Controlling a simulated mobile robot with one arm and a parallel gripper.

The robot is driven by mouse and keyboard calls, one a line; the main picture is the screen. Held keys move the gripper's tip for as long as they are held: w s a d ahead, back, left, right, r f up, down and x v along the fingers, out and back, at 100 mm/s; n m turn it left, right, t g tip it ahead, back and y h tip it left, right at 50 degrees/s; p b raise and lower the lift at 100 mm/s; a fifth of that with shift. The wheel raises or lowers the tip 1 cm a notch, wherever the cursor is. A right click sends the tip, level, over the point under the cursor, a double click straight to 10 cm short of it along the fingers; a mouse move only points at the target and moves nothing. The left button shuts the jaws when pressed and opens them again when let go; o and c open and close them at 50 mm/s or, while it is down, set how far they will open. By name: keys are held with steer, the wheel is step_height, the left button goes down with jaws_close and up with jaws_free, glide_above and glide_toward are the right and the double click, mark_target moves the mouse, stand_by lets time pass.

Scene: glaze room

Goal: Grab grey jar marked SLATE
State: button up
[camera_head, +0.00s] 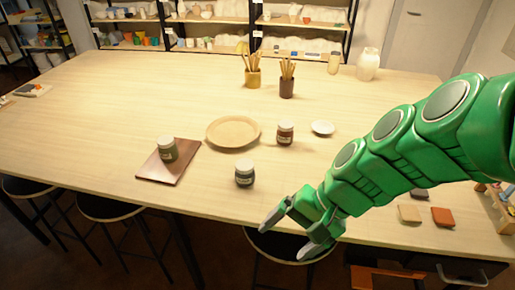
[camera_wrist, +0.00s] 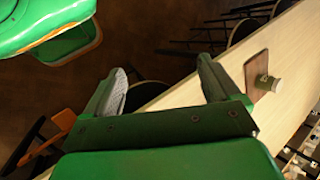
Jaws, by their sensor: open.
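Three small lidded jars stand on the table, their labels too small to read. A dark grey jar (camera_head: 245,174) stands upright near the front edge in the head view. A grey-green jar (camera_head: 166,149) stands on a brown board (camera_head: 182,165) to its left. A red-brown jar (camera_head: 285,133) stands behind and to the right. I cannot tell which is marked SLATE. My gripper (camera_head: 291,236) is open and empty at the front edge, in front and right of the dark grey jar. In the wrist view, my gripper (camera_wrist: 162,70) points past the edge; one jar (camera_wrist: 267,83) on its board shows right.
A round plate (camera_head: 233,131) and a small white dish (camera_head: 322,128) lie mid-table. Two tool pots (camera_head: 253,78) (camera_head: 287,87) and a white vase (camera_head: 368,64) stand at the back. Tiles (camera_head: 442,217) lie at right. Stools (camera_head: 112,208) stand along the front. The table's left is largely clear.

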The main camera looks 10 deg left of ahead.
steer(key=w+a+r+m+y, duration=0.1)
steer(key=w+a+m+y, duration=0.3)
steer(key=w+a, duration=0.35)
steer(key=m+t+y, duration=0.2)
steer(key=m+t, duration=0.5)
steer(key=m, duration=0.9)
glide_toward(240, 166)
steer(key=w+a+f, duration=0.2)
steer(key=shift+w+a+f, duration=0.15)
steer(key=shift+w+f, duration=0.1)
steer(key=shift+w, duration=0.1)
steer(key=shift+x, duration=3.85)
steer(key=shift+s, duration=0.1)
steer(key=shift+c, duration=0.3)
steer(key=c, duration=1.1)
